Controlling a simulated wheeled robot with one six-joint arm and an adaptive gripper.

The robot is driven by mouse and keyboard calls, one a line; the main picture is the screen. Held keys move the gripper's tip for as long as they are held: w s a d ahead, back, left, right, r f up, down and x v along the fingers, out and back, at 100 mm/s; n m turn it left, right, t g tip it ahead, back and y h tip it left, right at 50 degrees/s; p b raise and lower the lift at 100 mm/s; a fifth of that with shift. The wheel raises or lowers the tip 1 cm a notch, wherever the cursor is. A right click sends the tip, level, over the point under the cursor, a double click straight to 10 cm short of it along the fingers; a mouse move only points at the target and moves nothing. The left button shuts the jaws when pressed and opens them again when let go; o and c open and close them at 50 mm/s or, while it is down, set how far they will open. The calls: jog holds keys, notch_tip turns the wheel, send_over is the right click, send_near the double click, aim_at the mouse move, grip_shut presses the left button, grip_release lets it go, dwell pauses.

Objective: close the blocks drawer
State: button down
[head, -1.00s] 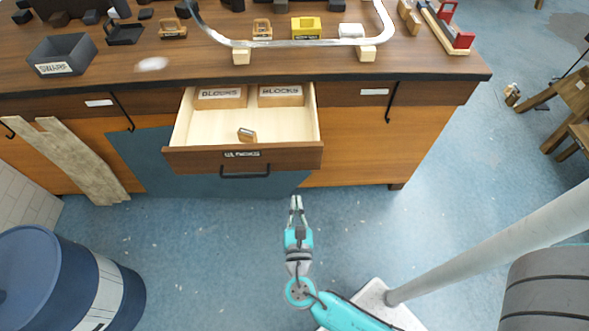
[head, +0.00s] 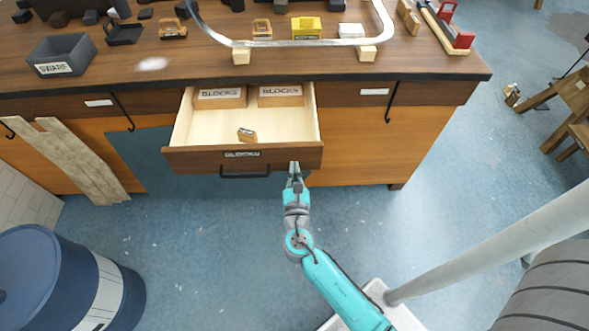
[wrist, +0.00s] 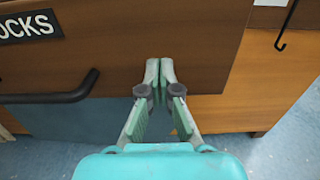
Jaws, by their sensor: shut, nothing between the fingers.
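The blocks drawer (head: 290,159) is pulled out of the workbench, with its front panel labelled BLOCKS and a dark bar handle (head: 245,174). Inside it are two boxes labelled BLOCKS at the back and a small wooden block (head: 247,135). My gripper (head: 294,165) is shut and empty, at the right part of the drawer front. In the wrist view the closed fingertips (wrist: 160,63) lie in front of the brown drawer front (wrist: 110,50), right of the handle (wrist: 50,97). I cannot tell whether they touch it.
The workbench top (head: 330,65) carries a grey bin (head: 62,55), a curved metal strip on wooden blocks and several small items. A blue barrel (head: 60,280) stands at the lower left, planks (head: 75,160) lean on the cabinet. The floor before the drawer is open.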

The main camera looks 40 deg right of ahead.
aim_at(291, 99)
jog(key=shift+w+d, duration=0.1)
jog(key=shift+w, duration=0.05)
jog(key=x, duration=2.7)
jog(key=shift+w+d, duration=0.1)
jog(key=shift+w, duration=0.2)
jog(key=shift+d+r, duration=0.1)
jog(key=shift+r, duration=0.1)
jog(key=shift+f, duration=0.1)
